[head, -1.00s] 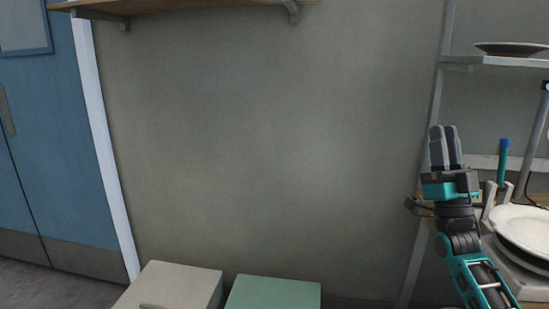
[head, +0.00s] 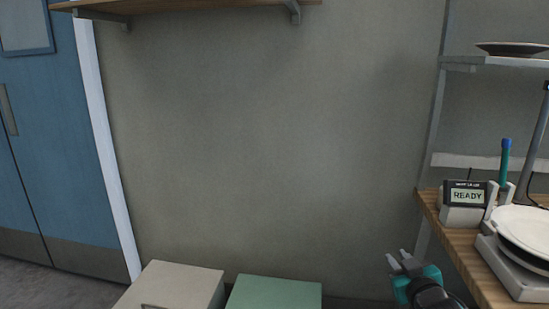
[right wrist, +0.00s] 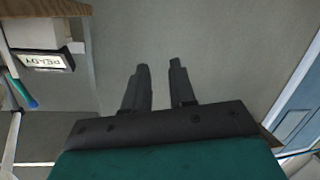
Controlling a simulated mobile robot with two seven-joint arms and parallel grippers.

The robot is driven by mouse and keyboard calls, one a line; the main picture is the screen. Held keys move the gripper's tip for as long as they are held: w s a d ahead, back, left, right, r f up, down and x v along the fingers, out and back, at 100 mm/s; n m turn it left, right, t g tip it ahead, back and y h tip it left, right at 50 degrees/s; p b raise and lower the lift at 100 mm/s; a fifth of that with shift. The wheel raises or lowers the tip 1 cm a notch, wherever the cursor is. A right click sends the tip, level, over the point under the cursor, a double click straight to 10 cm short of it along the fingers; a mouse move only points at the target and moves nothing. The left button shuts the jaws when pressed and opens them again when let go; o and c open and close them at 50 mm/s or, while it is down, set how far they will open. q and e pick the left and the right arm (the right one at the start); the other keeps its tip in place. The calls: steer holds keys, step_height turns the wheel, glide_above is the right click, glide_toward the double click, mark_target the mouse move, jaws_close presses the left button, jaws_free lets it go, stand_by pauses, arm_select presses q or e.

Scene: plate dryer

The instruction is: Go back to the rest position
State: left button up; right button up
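My right gripper (head: 398,258) is low in the head view, left of the wooden shelf's front corner and in front of the grey wall. In the right wrist view its two dark fingers (right wrist: 161,82) stand apart with bare wall between them, so it is open and empty. It touches nothing that I can see. My left gripper is not in any view.
A wooden shelf (head: 445,232) at the right bears a small display reading READY (head: 466,196), a blue-green pen (head: 505,160) and white plates (head: 526,230). A dark plate (head: 510,48) lies on the upper shelf. A beige box (head: 180,285) and a green box (head: 275,292) stand low. A blue door (head: 55,140) is left.

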steer(key=s+a+f+g, duration=0.1)
steer(key=s+a+f, duration=0.2)
steer(key=s, duration=0.7)
steer(key=s+a+f+g+y, duration=0.1)
steer(key=s+a+f, duration=0.3)
steer(key=s+f, duration=0.4)
steer(key=s+a+f+m+g+y, duration=0.1)
steer(key=s+a+f+g, duration=0.2)
steer(key=s, duration=0.9)
step_height(320, 180, down, 3)
steer(key=shift+a+r, duration=0.15)
steer(key=shift+a, duration=0.55)
